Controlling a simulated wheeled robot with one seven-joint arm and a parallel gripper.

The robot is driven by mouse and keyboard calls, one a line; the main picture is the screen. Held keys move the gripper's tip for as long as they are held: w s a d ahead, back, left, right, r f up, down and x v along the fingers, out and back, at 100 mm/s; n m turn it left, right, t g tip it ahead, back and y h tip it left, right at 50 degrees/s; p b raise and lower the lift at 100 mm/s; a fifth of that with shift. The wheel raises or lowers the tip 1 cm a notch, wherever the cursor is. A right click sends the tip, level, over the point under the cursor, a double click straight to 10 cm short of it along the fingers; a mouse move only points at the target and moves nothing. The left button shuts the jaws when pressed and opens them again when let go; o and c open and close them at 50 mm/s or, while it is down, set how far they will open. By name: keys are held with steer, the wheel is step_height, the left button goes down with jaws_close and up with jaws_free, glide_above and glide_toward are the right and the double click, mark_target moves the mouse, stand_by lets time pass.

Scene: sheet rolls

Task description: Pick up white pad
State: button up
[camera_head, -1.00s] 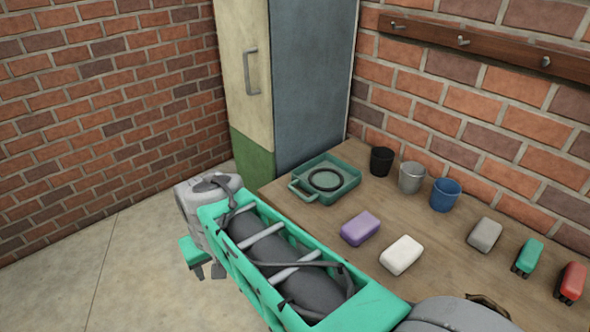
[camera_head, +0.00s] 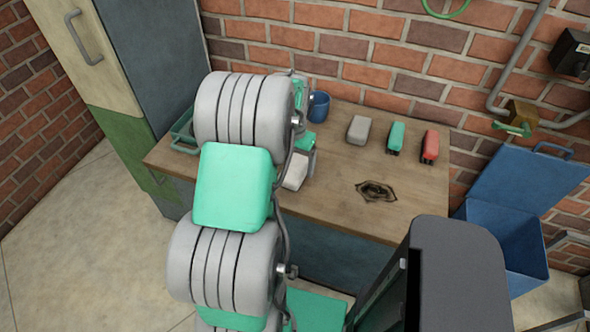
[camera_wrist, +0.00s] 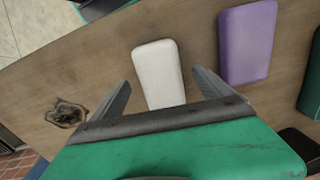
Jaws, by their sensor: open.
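The white pad (camera_wrist: 158,75) lies flat on the wooden table in the wrist view, between the two fingers of my gripper (camera_wrist: 161,78) as seen from above. The fingers are apart and do not visibly touch it; their height above the table is hard to tell. My gripper is mostly hidden there behind my arm.
A purple pad (camera_wrist: 247,42) lies right of the white pad in the wrist view. A green tray (camera_head: 184,132) is at left.

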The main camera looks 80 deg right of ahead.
step_height(320, 180, down, 3)
steer(key=shift+d+r, duration=0.1)
steer(key=c, duration=1.5)
steer(key=shift+o, duration=0.2)
steer(key=shift+r, duration=0.45)
steer(key=s+a+r+b, duration=0.3)
steer(key=s+a+r, duration=0.2)
steer(key=s+r, duration=0.7)
steer(key=shift+s, duration=0.55)
